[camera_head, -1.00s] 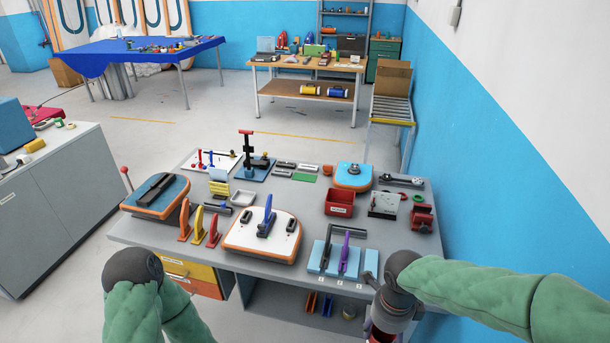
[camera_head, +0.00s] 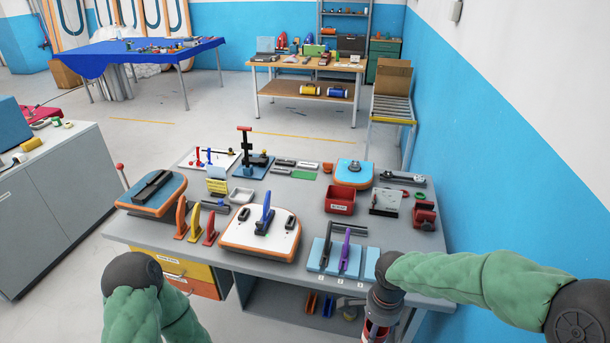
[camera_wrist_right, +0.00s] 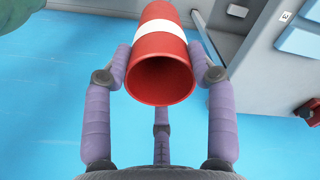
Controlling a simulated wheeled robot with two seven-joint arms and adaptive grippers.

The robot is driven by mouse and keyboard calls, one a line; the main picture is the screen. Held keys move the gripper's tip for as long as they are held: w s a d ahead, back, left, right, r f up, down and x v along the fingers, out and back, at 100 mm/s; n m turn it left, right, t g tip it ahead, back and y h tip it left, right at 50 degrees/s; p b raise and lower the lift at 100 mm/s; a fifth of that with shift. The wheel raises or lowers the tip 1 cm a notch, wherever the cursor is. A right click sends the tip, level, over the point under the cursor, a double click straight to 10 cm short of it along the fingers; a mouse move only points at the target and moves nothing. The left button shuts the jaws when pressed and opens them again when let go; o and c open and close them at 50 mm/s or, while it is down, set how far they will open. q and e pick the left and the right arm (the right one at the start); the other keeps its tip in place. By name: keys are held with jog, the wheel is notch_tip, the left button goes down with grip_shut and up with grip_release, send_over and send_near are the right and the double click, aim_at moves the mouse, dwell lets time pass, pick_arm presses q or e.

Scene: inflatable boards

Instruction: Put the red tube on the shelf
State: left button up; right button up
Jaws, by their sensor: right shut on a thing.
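The red tube (camera_wrist_right: 161,77), with a white band, is held between the fingers of my right gripper (camera_wrist_right: 162,75) in the right wrist view, its hollow end facing the camera. In the head view a bit of the red tube (camera_head: 374,334) shows at the bottom edge, below my right wrist, in front of the table's right part. The shelf (camera_head: 285,290) is the space under the grey table, holding a few orange and blue items. My left arm is at the lower left of the head view; its gripper fingers are not visible.
The grey table (camera_head: 330,262) carries orange-edged boards, a red bin (camera_head: 340,201) and a light blue holder (camera_head: 335,262) with a purple tool. Yellow and orange drawers (camera_head: 180,272) are at its left. A blue wall (camera_head: 500,180) stands close on the right.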

aim_at(369, 330)
jog(key=shift+w+d+f+n+b, duration=0.1)
jog(key=shift+w+f+n+b, duration=0.55)
jog(key=shift+f+n, duration=1.25)
jog(key=shift+w+f+n+b, duration=0.55)
jog(key=shift+w+f+n, duration=0.25)
jog(key=shift+f+n, duration=1.1)
jog(key=shift+w+d+f+n+b, duration=0.1)
jog(key=shift+w+f+n+b, duration=0.55)
jog(key=shift+f+n, duration=1.25)
jog(key=shift+a+r+n, duration=0.1)
jog(key=shift+r+n, duration=0.4)
jog(key=shift+r, duration=0.05)
